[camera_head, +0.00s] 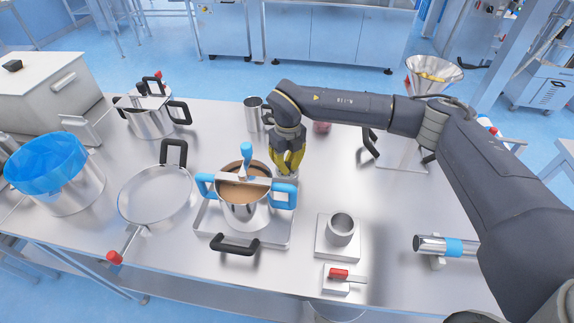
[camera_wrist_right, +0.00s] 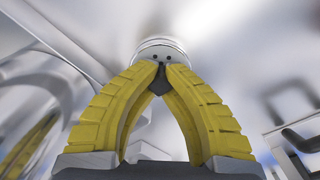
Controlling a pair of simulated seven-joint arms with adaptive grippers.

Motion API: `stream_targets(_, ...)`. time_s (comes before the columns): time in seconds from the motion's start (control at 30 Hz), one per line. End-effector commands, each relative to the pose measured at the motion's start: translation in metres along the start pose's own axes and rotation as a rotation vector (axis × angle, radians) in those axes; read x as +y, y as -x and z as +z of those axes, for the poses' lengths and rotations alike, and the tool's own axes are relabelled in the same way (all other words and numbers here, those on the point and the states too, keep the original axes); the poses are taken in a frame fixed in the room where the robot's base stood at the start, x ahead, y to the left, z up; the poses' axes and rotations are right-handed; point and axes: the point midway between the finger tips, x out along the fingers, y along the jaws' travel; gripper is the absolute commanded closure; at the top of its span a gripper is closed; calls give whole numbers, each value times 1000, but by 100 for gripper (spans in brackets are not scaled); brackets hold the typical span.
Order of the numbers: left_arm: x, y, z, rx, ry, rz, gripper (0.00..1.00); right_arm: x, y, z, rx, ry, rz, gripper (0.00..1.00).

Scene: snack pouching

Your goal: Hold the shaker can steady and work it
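My right gripper (camera_head: 288,165) points down just right of the pot on its stand. In the right wrist view its yellow fingers (camera_wrist_right: 160,70) curve in until the tips almost meet, with a small dark wedge between them. A round pale metal piece with dark dots (camera_wrist_right: 160,48) sits right at the tips; I cannot tell whether this is the shaker can or whether it is gripped. A metal can (camera_head: 254,114) stands behind the gripper, and an open metal cup (camera_head: 342,226) stands on a square base in front. My left gripper is not in view.
The pot (camera_head: 245,209) has blue handles and brown contents. Left are a round pan (camera_head: 155,196), a lidded pot (camera_head: 149,122) and a blue-lined bucket (camera_head: 70,195). A funnel (camera_head: 433,75) stands at the back right.

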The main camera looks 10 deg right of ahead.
Motion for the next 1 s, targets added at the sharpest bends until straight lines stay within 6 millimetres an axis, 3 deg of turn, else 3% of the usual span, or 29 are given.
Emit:
stream_targets(0.17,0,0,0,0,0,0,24,0,-3,0,0,1,0,100)
stream_targets(0.2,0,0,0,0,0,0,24,0,-3,0,0,1,0,90)
stream_targets(0.37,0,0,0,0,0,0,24,0,-3,0,0,1,0,73)
stream_targets(0.7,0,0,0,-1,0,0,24,0,3,0,-1,0,0,73)
stream_targets(1.0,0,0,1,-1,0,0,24,0,48,1,-3,1,-2,73)
